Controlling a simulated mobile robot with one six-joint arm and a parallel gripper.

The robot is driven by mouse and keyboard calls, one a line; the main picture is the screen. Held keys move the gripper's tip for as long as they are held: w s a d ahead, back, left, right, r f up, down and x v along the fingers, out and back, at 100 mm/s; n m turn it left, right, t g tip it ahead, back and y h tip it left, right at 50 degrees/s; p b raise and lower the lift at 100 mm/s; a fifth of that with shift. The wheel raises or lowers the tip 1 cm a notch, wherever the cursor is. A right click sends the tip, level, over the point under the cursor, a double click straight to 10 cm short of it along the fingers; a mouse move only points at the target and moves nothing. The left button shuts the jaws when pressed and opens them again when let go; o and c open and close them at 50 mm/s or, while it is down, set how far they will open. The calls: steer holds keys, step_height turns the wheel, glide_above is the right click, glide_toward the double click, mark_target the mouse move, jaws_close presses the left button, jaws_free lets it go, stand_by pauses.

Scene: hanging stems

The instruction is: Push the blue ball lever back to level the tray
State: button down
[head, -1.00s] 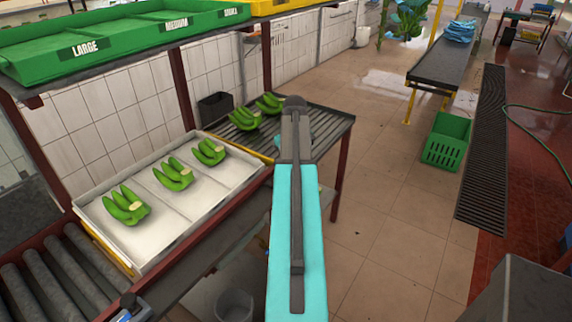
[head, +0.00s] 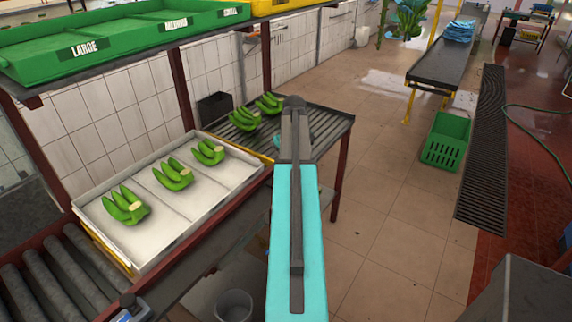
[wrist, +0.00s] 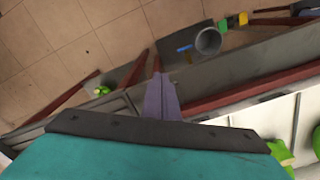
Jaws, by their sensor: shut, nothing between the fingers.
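The white tray (head: 185,235) stands at left in the head view, divided into three sections, each with a green banana cluster (head: 125,207). Its edge shows at the lower right of the wrist view (wrist: 240,117). I cannot tell how far it tilts. I cannot make out the blue ball lever; a small blue bar (wrist: 185,48) shows beside the bucket in the wrist view, and I cannot tell whether it belongs to it. My gripper (wrist: 160,85) is shut and empty over the frame's dark edge. In the head view my arm hides it.
Rollers (head: 60,285) lie left of the tray, and a slatted table (head: 318,130) with more bananas stands behind it. Green labelled trays (head: 110,35) sit on a shelf above. A grey bucket (head: 233,304) stands below. Open tiled floor lies to the right.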

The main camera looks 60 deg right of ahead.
steer(key=shift+f, duration=0.15)
steer(key=shift+f+b, duration=0.4)
steer(key=shift+f, duration=0.9)
steer(key=shift+w, duration=0.1)
steer(key=shift+w+p, duration=0.45)
steer(key=shift+w, duration=3.9)
steer(key=shift+s, duration=0.7)
